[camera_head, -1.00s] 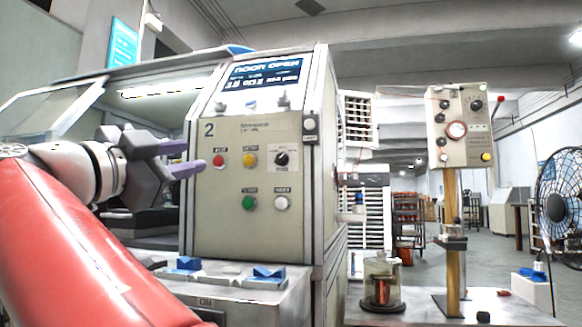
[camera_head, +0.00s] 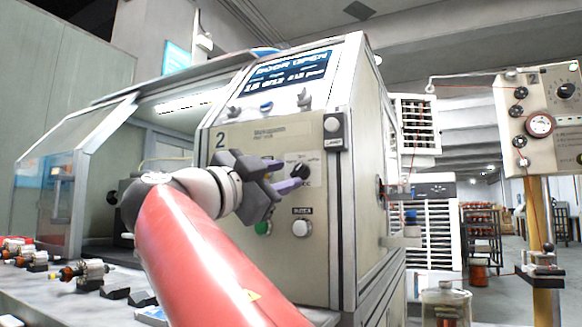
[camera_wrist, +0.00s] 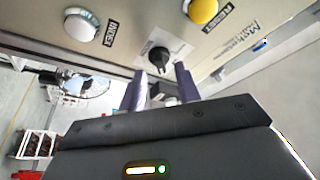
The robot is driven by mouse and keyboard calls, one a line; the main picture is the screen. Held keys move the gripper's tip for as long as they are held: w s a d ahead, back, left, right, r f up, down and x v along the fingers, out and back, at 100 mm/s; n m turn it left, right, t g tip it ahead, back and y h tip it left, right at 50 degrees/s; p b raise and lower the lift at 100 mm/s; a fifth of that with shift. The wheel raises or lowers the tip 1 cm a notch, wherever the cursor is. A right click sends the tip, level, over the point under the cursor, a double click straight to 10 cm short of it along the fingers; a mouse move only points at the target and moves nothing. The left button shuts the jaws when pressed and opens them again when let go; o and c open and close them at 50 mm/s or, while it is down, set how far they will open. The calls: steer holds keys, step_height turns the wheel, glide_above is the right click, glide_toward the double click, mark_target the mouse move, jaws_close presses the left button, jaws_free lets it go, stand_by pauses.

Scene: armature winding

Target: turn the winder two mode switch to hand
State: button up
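The winder two mode switch is a black rotary knob (camera_head: 300,170) on the beige panel (camera_head: 320,225) marked 2. In the wrist view the knob (camera_wrist: 158,56) sits on a pale label plate, its dark handle pointing toward my gripper. My gripper (camera_head: 291,175) is in front of the panel at the knob. In the wrist view my gripper (camera_wrist: 160,77) is open, its two purple fingers apart with the knob's handle between or just beyond their tips. I cannot tell whether either finger touches it. The label's lettering is too small to read.
A white button (camera_head: 302,228) is below the knob, and a green button (camera_head: 263,227) is partly hidden by my gripper. A yellow button (camera_wrist: 203,10) shows in the wrist view. The display (camera_head: 290,75) reads DOOR OPEN. A second control box (camera_head: 541,120) stands at right.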

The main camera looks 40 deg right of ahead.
mark_target(299, 171)
steer(key=shift+x, duration=1.2)
jaws_close()
